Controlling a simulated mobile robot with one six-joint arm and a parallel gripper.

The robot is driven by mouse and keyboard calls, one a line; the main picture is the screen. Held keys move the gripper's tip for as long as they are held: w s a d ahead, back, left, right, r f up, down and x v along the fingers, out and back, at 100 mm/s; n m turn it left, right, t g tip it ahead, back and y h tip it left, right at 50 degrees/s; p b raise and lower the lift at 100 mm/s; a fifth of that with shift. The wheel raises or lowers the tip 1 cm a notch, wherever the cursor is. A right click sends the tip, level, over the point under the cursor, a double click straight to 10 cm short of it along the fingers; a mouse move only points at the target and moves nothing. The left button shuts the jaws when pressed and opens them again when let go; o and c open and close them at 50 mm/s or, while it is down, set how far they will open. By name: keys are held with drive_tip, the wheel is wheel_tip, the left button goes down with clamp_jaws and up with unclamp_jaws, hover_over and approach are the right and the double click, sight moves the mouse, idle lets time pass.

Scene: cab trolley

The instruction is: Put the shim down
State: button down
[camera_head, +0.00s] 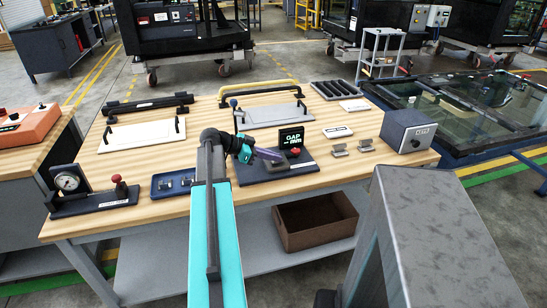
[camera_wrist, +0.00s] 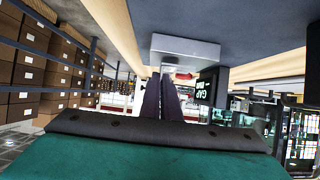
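My gripper (camera_head: 268,155) has purple fingers and hangs low over the dark gap-gauge station with its GAP display (camera_head: 291,138). In the wrist view my gripper's fingers (camera_wrist: 161,77) lie close together with a narrow gap between them. Their tips are at the lower left of a light grey block (camera_wrist: 190,48); I cannot tell whether they touch it. No shim shows clearly between the fingers, so I cannot tell whether one is held. Two small grey metal pieces stand on the table right of the station, one nearer (camera_head: 338,150) and one farther (camera_head: 366,145).
A blue tray (camera_head: 158,190) with small metal pieces lies left of my arm. A dial gauge stand (camera_head: 70,181) is at the table's left. A grey box (camera_head: 408,130) stands at the right end. A brown bin (camera_head: 315,236) sits below.

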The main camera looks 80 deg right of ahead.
drive_tip(key=shift+f, duration=0.25)
drive_tip(key=c, duration=2.5)
unclamp_jaws()
drive_tip(key=shift+f, duration=0.1)
drive_tip(key=o, duration=0.5)
drive_tip(key=shift+b+v, duration=0.85)
drive_tip(key=shift+v, duration=5.25)
